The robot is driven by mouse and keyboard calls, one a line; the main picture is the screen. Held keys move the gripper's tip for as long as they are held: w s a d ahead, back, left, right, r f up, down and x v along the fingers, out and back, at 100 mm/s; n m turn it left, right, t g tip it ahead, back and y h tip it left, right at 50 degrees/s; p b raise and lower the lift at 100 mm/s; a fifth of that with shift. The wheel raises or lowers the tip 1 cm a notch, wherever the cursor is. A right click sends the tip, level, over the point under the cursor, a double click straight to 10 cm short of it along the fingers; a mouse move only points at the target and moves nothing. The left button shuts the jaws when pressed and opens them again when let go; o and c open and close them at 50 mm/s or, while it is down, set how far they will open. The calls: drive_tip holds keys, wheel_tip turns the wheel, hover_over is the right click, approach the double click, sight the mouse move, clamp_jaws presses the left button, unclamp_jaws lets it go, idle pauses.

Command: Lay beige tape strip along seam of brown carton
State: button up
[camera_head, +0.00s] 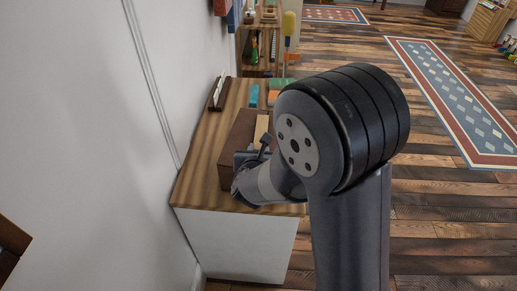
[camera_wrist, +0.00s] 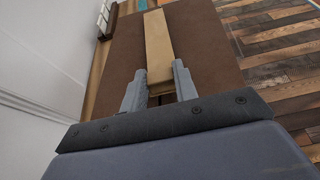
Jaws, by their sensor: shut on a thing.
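The brown carton (camera_head: 237,138) stands on a wooden-topped cabinet, partly hidden behind my arm in the head view. In the wrist view the carton (camera_wrist: 205,45) fills the middle, its top facing the camera. The beige tape strip (camera_wrist: 158,48) runs lengthwise over the carton's top, and its near end lies between my fingers. It also shows in the head view (camera_head: 261,128). My gripper (camera_wrist: 160,82) is shut on the tape strip near the carton's near edge.
The cabinet top (camera_head: 205,150) has bare room left of the carton. A dark rack (camera_head: 217,93) stands by the wall, and teal (camera_head: 254,95) and green (camera_head: 280,86) items lie behind the carton. The white wall (camera_head: 90,120) is close on the left.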

drive_tip(key=shift+f+b, duration=0.65)
drive_tip(key=shift+b, duration=0.1)
drive_tip(key=o, duration=1)
drive_tip(key=v, duration=1)
drive_tip(key=shift+s+r, duration=0.25)
drive_tip(key=shift+s, duration=0.1)
